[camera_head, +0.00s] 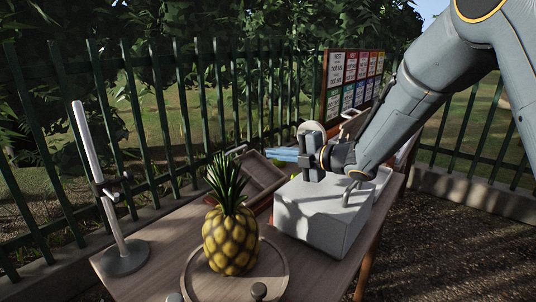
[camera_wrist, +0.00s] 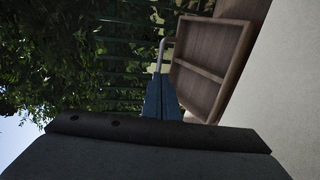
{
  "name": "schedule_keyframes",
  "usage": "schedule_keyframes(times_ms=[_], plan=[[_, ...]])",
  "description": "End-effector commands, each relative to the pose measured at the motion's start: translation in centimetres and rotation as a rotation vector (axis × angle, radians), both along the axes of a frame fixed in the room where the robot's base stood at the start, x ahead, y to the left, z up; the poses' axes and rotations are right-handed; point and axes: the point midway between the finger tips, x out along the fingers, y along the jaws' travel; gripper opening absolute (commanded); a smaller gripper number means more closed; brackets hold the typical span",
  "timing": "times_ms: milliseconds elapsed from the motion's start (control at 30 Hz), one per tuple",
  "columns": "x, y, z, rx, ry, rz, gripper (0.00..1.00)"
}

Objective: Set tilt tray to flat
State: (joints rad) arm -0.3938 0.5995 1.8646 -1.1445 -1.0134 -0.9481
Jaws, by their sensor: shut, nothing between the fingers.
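The tilt tray (camera_head: 262,178) is a brown wooden tray with a raised rim and a divider, behind the pineapple. It looks tilted. In the wrist view the tray (camera_wrist: 212,62) shows to the right of my fingers, with a thin pale bent rod (camera_wrist: 161,52) by its side. My gripper (camera_head: 272,154) reaches in from the right behind the tray, its blue fingers shut and empty. In the wrist view my gripper (camera_wrist: 160,82) has its fingertips close to the rod's lower end. I cannot tell whether they touch.
A pineapple (camera_head: 231,241) stands on a round wooden board (camera_head: 270,284) at the table's front. A white box (camera_head: 322,218) stands right of the tray. A lamp-like stand (camera_head: 124,257) is at left.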

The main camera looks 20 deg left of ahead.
Motion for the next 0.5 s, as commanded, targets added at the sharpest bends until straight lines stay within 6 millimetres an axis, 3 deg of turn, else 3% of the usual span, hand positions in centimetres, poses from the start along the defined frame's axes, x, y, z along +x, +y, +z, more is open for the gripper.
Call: schedule_keyframes(times_ms=[500], plan=[[2.6, 8.9, -1.8, -0.001, 0.000, -0.002, 0.00]])
